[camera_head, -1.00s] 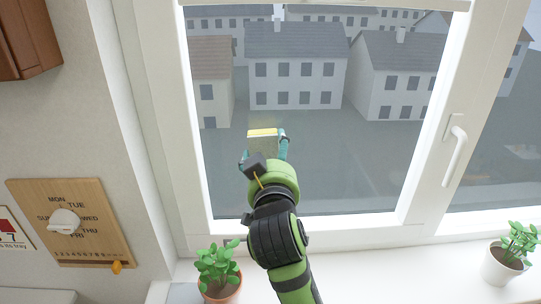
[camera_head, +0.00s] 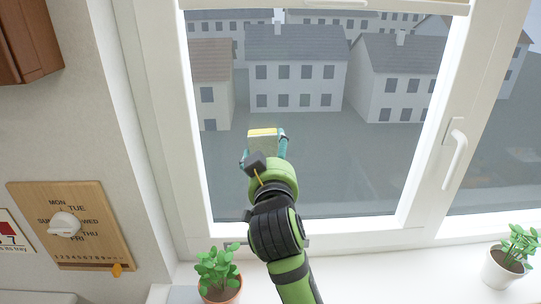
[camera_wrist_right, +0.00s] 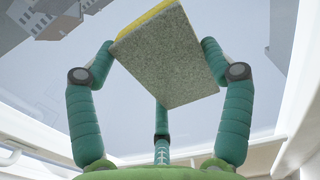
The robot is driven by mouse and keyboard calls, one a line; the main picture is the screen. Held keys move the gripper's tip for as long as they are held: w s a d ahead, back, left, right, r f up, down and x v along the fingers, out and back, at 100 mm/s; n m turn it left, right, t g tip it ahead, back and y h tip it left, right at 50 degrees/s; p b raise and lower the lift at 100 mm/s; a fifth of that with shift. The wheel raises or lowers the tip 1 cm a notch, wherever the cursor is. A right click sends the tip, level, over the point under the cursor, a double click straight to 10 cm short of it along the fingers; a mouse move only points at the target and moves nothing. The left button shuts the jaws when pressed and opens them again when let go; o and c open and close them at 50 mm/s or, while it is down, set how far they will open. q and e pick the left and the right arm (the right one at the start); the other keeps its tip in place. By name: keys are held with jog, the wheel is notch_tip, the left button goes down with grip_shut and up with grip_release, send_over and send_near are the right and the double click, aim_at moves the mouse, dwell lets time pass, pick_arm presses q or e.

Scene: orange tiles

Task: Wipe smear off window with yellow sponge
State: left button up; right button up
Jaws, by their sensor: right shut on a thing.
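My right gripper (camera_head: 264,145) is shut on the yellow sponge (camera_head: 262,133) in front of the window pane. In the right wrist view, the fingers (camera_wrist_right: 160,75) hold the sponge (camera_wrist_right: 168,58) at its sides. Its grey-green face shows there, with a yellow strip along the top edge. The window (camera_head: 320,165) has a white frame, with grey houses behind the glass. I cannot make out the smear clearly, and I cannot tell whether the sponge touches the glass. My left gripper is not in view.
A potted plant (camera_head: 218,268) stands on the sill just left of my right arm. Another potted plant (camera_head: 512,255) stands at the right. A white window handle (camera_head: 456,155) sticks out on the right. A wooden calendar board (camera_head: 70,225) is at the left.

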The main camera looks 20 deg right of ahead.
aim_at(289, 145)
jog(key=shift+w, duration=0.1)
jog(key=shift+s+d+p, duration=0.25)
jog(key=shift+d+p, duration=0.1)
jog(key=shift+d, duration=0.5)
jog(key=shift+s+d+p, duration=0.15)
jog(key=shift+s+d, duration=0.05)
jog(key=shift+d, duration=0.4)
jog(key=shift+s+d+p, duration=0.15)
jog(key=shift+s+d, duration=0.05)
jog(key=shift+d, duration=0.35)
jog(key=shift+w, duration=0.15)
jog(key=shift+w+a, duration=0.25)
jog(key=shift+a, duration=0.9)
jog(key=shift+w+a+r, duration=0.1)
jog(key=shift+w+a, duration=0.2)
jog(key=shift+a, duration=0.55)
jog(key=shift+s, duration=0.1)
